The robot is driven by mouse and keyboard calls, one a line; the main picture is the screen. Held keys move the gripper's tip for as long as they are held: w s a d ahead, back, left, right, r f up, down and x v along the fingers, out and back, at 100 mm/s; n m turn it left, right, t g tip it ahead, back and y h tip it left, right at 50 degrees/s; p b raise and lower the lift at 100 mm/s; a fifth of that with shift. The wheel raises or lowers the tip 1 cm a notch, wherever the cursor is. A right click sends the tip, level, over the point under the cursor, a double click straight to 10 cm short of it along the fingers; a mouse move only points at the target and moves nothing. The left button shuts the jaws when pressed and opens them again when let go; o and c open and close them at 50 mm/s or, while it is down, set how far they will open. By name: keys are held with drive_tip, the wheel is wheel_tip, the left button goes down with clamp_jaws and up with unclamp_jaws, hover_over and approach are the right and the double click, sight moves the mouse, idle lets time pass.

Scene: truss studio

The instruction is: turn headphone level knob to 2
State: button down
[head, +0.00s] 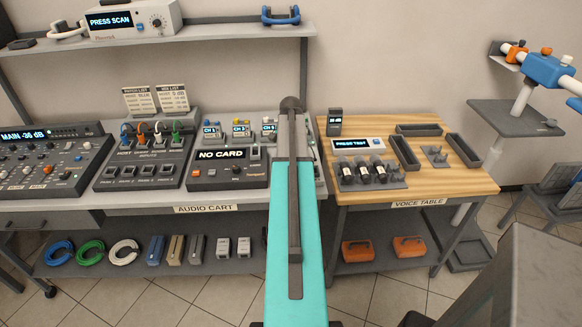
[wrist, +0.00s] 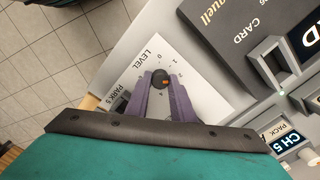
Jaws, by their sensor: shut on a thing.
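In the wrist view, a dark round knob (wrist: 160,78) with an orange mark sits on a white dial plate (wrist: 135,72) labelled LEVEL. My gripper (wrist: 161,86) has its two purple fingers on either side of the knob, shut on it. The orange mark is on the right side of the knob as the picture lies. Small numerals ring the knob. Some are partly covered by the fingers, so the exact number it points at is hard to tell. In the head view, my turquoise arm hides the knob and the gripper.
The NO CARD recorder (head: 222,168) stands left of my arm on the audio cart (head: 160,197). Several channel packs (head: 240,128) stand behind it. In the wrist view, the CH 5 pack (wrist: 287,141) is close at lower right. The wooden voice table (head: 455,180) is at right.

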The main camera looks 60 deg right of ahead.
drive_tip(key=shift+d+r, duration=0.1)
drive_tip(key=shift+d, duration=0.05)
drive_tip(key=c, duration=1.5)
unclamp_jaws()
drive_tip(key=shift+c, duration=0.2)
wheel_tip(320, 180, up, 14)
drive_tip(key=b, duration=0.2)
drive_tip(key=shift+b, duration=0.3)
drive_tip(key=shift+s+f, duration=0.1)
drive_tip(key=shift+f, duration=0.1)
